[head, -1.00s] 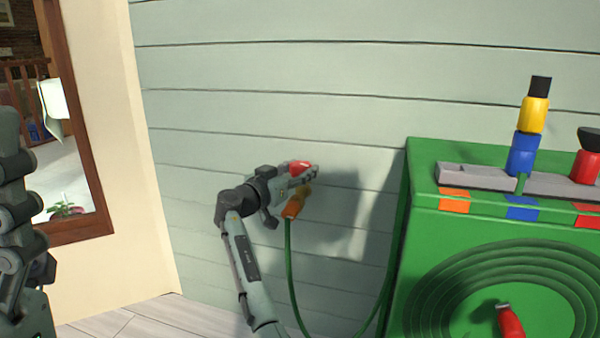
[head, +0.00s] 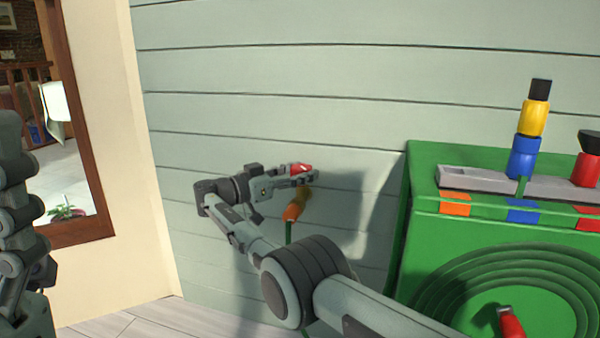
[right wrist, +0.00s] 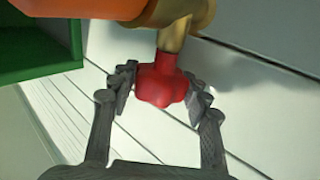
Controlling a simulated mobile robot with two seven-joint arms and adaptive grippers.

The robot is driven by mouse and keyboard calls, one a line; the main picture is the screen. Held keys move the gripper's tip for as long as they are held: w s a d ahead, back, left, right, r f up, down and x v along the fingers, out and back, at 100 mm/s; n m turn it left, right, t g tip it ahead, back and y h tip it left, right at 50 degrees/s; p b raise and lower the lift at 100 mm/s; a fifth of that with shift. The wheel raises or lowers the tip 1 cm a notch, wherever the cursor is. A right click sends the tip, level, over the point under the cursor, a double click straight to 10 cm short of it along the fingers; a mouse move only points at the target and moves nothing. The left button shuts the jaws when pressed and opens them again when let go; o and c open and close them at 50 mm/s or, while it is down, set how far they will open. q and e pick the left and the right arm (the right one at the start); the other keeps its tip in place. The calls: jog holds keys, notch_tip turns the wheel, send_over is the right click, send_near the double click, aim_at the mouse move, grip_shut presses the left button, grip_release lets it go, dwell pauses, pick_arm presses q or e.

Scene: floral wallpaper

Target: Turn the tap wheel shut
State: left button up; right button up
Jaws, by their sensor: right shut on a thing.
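The red tap wheel (head: 300,168) sits on the tap at the green plank wall. My right gripper (head: 300,178) is at the wheel, with its arm reaching in from the lower right. In the right wrist view the red wheel (right wrist: 162,84) lies between the two fingers of my right gripper (right wrist: 163,92), which is shut on it. The brass tap body (right wrist: 185,35) runs up from the wheel to an orange hose connector (right wrist: 95,10). The connector (head: 294,211) also shows below the gripper in the head view. My left arm shows at the left edge; its gripper is out of view.
A green hose box (head: 425,170) stands at the right with a grey tray (head: 462,181) holding yellow, blue and red fittings. A green hose (head: 288,232) hangs from the connector. A wood-framed mirror or opening (head: 88,150) is at the left.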

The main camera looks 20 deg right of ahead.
aim_at(298, 167)
jog(key=shift+a+f, duration=0.1)
jog(key=shift+a, duration=0.2)
jog(key=o, duration=1.2)
jog(key=shift+d, duration=0.1)
notch_tip(298, 167, up, 10)
jog(key=shift+c, duration=0.6)
